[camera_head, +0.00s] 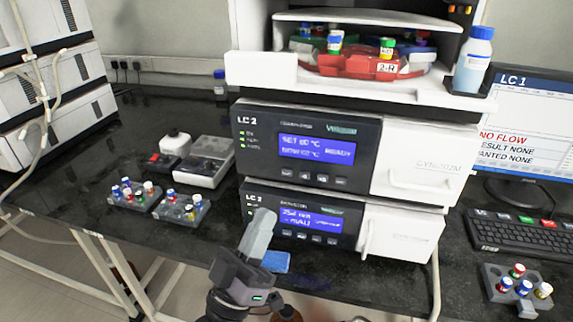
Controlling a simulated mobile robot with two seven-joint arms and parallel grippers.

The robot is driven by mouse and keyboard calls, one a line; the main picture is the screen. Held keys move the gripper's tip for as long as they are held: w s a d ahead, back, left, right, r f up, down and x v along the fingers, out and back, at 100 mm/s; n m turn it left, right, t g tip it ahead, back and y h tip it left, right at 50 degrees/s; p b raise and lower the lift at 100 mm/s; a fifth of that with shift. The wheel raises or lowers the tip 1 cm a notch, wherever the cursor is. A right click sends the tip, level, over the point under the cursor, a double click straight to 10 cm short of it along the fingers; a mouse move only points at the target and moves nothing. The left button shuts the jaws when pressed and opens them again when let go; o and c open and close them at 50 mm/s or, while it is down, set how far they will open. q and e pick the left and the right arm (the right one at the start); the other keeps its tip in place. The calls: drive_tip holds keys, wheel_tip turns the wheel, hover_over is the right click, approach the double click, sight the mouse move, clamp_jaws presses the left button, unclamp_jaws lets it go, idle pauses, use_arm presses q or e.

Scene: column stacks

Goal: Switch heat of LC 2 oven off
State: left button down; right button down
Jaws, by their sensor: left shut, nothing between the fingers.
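The LC 2 oven (255,149) is the upper of two stacked units. Its blue screen (317,149) shows a set temperature in °C, seemingly 60, and READY. A row of small dark buttons (305,177) sits below the screen, and several green lights are lit at its left. Its white door (425,150) is closed. My left gripper (264,222) is shut and empty. It points up in front of the left part of the lower unit, below the oven's buttons. I cannot tell whether it touches that unit. My right gripper is not in view.
The lower LC 2 detector unit (395,235) shows a nm reading. A tray with a red vial rack (375,64) and a bottle (473,62) are above. Vial racks (135,197) stand left, a keyboard (525,235) and LC 1 monitor (530,130) right. Dark bench is clear far left.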

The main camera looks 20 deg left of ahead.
sight(287, 173)
use_arm(q)
drive_tip(key=shift+w, duration=0.1)
drive_tip(key=w+b, duration=0.3)
drive_tip(key=w, duration=0.5)
drive_tip(key=shift+w+b, duration=0.3)
drive_tip(key=shift+b, duration=0.1)
idle(0.8)
idle(1.1)
drive_tip(key=shift+w, duration=0.1)
drive_tip(key=shift+w, duration=0.3)
